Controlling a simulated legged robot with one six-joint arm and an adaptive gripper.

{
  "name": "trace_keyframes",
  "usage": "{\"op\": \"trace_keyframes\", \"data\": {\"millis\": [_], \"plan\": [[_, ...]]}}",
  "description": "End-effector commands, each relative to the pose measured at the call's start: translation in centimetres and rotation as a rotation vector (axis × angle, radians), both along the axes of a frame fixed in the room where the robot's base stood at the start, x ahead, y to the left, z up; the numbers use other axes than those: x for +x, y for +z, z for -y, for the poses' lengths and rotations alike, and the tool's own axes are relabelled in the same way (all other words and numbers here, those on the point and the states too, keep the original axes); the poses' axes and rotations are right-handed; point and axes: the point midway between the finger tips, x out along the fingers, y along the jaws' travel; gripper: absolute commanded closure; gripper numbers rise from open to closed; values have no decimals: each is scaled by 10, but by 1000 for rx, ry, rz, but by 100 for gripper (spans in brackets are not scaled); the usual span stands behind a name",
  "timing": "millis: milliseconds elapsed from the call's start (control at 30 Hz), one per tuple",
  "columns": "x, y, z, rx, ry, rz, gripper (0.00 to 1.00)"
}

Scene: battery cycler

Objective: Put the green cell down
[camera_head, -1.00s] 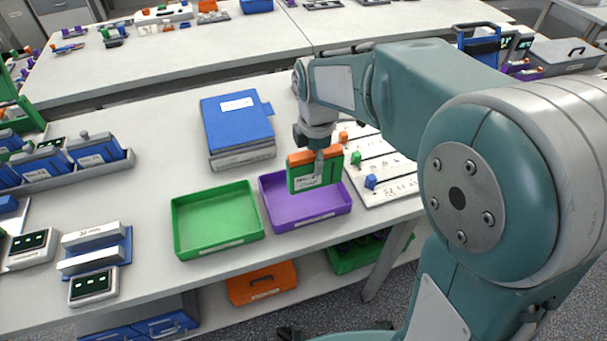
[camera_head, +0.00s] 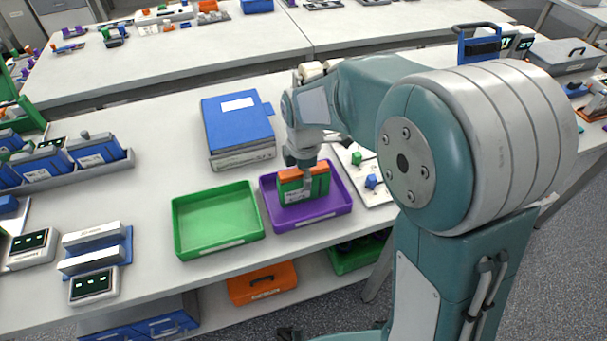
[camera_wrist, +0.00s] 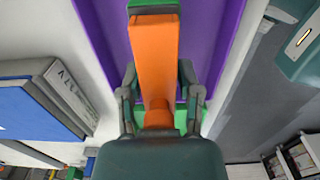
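The green cell (camera_head: 293,193) is a flat green block with an orange top and a white label. My gripper (camera_head: 307,177) is shut on it from above and holds it upright over the purple tray (camera_head: 333,207). In the head view its lower edge appears low inside the tray; whether it touches the floor I cannot tell. In the wrist view the cell's orange top (camera_wrist: 155,60) runs between the two fingers of my gripper (camera_wrist: 160,95), with the purple tray (camera_wrist: 222,50) behind it.
An empty green tray (camera_head: 215,222) stands to the left of the purple one. A white board (camera_head: 375,192) with small coloured pieces is to the right. Cycler units with displays (camera_head: 92,284) stand at the left.

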Motion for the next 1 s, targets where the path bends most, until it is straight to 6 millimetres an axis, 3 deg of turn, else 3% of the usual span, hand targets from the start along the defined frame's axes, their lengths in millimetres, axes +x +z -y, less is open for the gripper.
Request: {"op": "trace_keyframes", "data": {"millis": [467, 567, 1000], "plan": [[1, 3, 0, 0, 0, 1, 26], [1, 15, 0, 1, 0, 3, 26], [0, 102, 0, 1, 0, 4, 26]]}}
